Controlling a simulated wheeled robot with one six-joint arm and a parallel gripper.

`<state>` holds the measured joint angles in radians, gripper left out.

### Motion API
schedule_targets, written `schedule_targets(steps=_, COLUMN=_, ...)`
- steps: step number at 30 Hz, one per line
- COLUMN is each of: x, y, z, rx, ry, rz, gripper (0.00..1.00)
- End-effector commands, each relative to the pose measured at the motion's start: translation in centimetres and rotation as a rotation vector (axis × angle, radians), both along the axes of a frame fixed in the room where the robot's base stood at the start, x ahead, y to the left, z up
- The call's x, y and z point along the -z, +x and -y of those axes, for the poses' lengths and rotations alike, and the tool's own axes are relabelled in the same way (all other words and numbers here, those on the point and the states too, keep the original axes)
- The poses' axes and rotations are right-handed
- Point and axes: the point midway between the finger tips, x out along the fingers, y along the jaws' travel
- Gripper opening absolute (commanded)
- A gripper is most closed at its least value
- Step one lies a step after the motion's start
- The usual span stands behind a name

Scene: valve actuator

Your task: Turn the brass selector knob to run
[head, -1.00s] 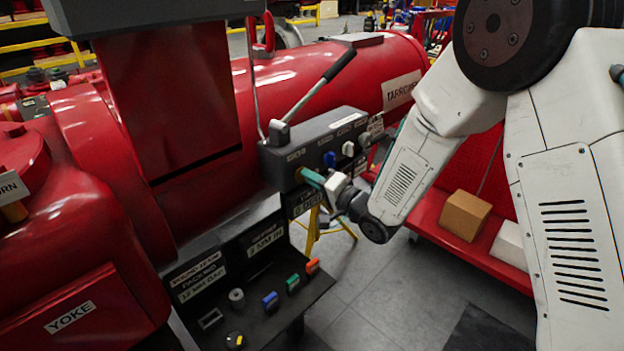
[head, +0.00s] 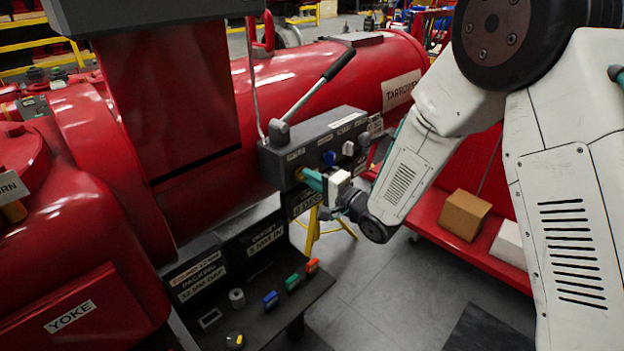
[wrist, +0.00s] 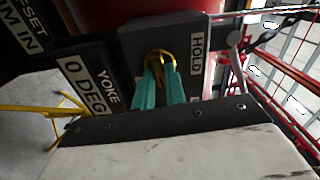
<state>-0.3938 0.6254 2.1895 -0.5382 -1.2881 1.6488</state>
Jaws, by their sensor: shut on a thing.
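The brass selector knob (wrist: 160,62) sits on the face of the dark grey control box (head: 290,157), near a HOLD label (wrist: 197,55) in the wrist view. My gripper (head: 310,178) reaches the box face from the right. Its two teal fingers (wrist: 160,88) are shut on the knob, one on each side. In the head view the fingers hide most of the knob, and only a bit of brass (head: 299,174) shows. I cannot make out a run label or which mark the knob points at.
A blue knob (head: 329,158) and a white knob (head: 348,148) are on the same box, close to my gripper. A long lever (head: 312,100) rises from its top. A dark tray (head: 262,315) with several coloured parts sits below. Red actuator bodies (head: 200,130) stand behind.

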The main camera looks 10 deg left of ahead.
Motion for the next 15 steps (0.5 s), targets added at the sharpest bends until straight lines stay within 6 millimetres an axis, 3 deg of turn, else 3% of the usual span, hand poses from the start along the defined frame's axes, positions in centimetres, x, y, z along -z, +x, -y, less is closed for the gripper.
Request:
schedule_targets(steps=2, x=0.10, y=-0.03, z=0.04, rx=0.000, ry=-0.002, rz=-0.001, gripper=0.00)
schedule_targets(steps=3, x=0.10, y=-0.03, z=0.04, rx=0.000, ry=-0.002, rz=-0.002, gripper=0.21)
schedule_targets(steps=5, x=0.09, y=-0.02, z=0.04, rx=0.000, ry=-0.002, rz=-0.001, gripper=0.35)
schedule_targets(steps=15, x=0.02, y=-0.24, z=0.37, rx=0.001, ry=-0.001, rz=-0.001, gripper=0.35)
